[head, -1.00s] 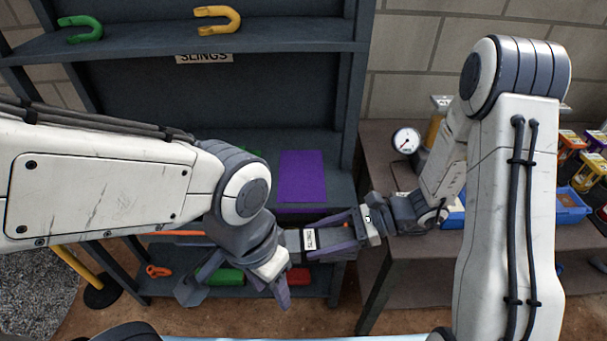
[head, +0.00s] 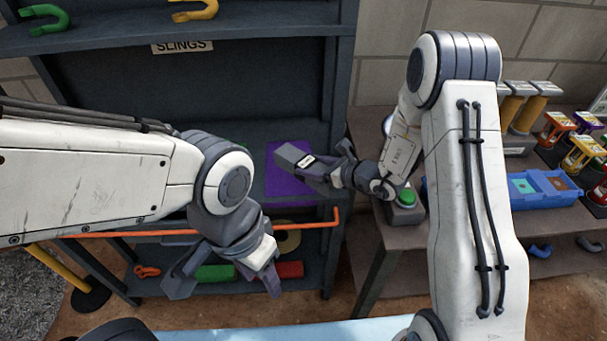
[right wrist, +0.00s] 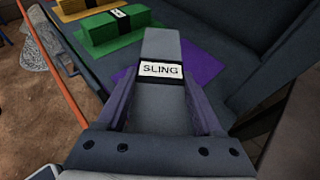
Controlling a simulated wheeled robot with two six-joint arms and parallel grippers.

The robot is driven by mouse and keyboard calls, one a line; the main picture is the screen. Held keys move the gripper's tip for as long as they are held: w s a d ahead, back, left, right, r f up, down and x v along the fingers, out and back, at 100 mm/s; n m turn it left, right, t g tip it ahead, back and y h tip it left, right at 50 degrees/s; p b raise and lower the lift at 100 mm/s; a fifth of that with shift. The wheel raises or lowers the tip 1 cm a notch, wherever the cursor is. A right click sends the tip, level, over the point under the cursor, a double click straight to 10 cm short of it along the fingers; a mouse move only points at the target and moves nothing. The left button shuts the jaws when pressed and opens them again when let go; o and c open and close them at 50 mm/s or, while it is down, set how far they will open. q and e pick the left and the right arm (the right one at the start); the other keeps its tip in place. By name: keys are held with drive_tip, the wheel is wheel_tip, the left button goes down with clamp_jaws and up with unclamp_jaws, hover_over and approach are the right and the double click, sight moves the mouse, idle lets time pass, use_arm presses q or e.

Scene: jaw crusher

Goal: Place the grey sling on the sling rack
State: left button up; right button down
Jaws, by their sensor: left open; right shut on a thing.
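The grey sling (head: 294,155), a folded block with a white label on a black band, is held by my right gripper (head: 325,170). The right wrist view shows the sling (right wrist: 161,48) between the two fingers (right wrist: 160,98), its label reading "SLING". It is above the purple mat (head: 283,188) on the shelf of the sling rack (head: 235,140), under the "SLINGS" sign (head: 182,46). I cannot tell whether it touches the mat. My left gripper (head: 222,284) is open and empty in front of the rack's lower shelf.
In the right wrist view a green sling (right wrist: 118,32) and a yellow sling (right wrist: 78,8) lie beside the purple mat. An orange rail (head: 310,226) runs along the rack's front. A bench (head: 385,235) with a green button (head: 407,197) and blue tray (head: 545,190) stands right.

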drive_tip(key=x, duration=0.2)
drive_tip(key=shift+a+f, duration=0.35)
wheel_tip(320, 180, down, 4)
drive_tip(key=shift+r+p, duration=0.2)
drive_tip(key=shift+p, duration=0.2)
drive_tip(key=shift+f, duration=0.1)
drive_tip(key=shift+f+b, duration=0.2)
drive_tip(key=shift+b, duration=0.1)
drive_tip(key=shift+c, duration=0.2)
unclamp_jaws()
drive_tip(key=shift+r, duration=0.1)
